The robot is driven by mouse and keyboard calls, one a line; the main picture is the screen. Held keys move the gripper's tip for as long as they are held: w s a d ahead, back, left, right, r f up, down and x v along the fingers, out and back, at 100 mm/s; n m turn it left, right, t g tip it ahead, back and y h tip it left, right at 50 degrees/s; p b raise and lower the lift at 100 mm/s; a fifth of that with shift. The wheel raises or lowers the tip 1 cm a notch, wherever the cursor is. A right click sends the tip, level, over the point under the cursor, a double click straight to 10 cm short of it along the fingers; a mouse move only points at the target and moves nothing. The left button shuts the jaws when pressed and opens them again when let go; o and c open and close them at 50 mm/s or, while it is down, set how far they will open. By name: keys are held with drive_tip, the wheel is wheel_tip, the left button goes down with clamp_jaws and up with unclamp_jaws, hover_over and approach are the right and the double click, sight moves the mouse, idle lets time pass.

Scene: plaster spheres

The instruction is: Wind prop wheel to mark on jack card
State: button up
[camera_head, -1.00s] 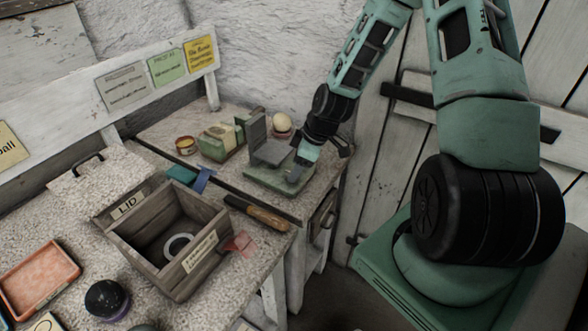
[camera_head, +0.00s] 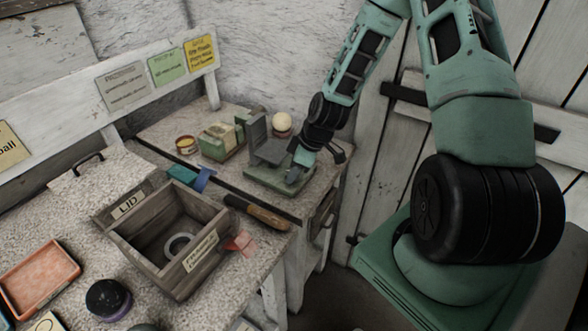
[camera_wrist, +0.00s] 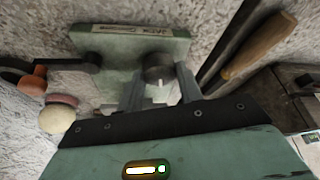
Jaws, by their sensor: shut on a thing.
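The jack, a green base (camera_head: 265,180) with a grey upright plate (camera_head: 257,131), stands on the far right part of the bench. In the wrist view its base (camera_wrist: 105,42) carries a label strip, too blurred to read surely. The prop wheel, a dark grey round knob (camera_wrist: 157,68) with a pale mark on its near face, sits at the base's edge. My gripper (camera_wrist: 161,90) is shut on this wheel, one finger on each side. In the head view my gripper (camera_head: 294,176) hides the wheel. Three cards are on the back rail: grey (camera_head: 122,87), green (camera_head: 167,67) and yellow (camera_head: 200,52); their text is unreadable.
A cream ball (camera_head: 282,121) stands behind the jack. A green box (camera_head: 221,141) and a small round tin (camera_head: 186,145) are to its left. A wooden-handled tool (camera_head: 262,213) and an open wooden box (camera_head: 150,225) lie nearer. The wall and door are close on the right.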

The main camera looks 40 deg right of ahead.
drive_tip(key=shift+m, duration=0.3)
